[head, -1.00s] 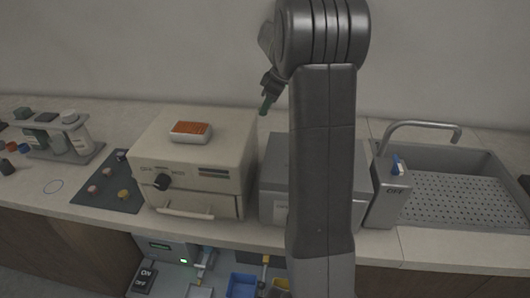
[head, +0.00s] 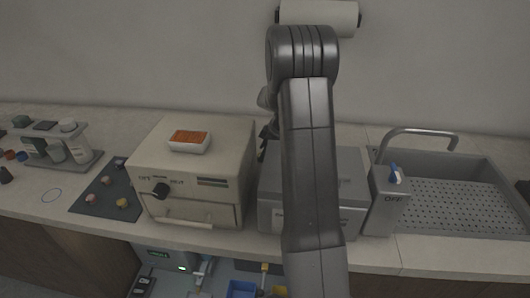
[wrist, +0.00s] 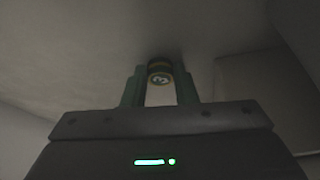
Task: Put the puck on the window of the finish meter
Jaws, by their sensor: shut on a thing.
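In the wrist view my gripper (wrist: 160,92) is shut on a small round dark puck (wrist: 160,78). A pale round mark with a dark figure shows on the puck's face, between the green fingertips. In the head view my gripper is low at the back of the counter, between the beige box and the grey box, mostly hidden behind my arm; the puck cannot be made out there. I cannot tell for sure which device is the finish meter, and no window for the puck is clearly visible.
A beige box (head: 165,205) with a knob carries a white tray (head: 188,148) of orange stuff. A grey box (head: 270,190) stands partly behind my arm. A sink (head: 460,160) is at right. A dark mat (head: 85,205) with several small pieces and a bottle rack (head: 85,163) are at left.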

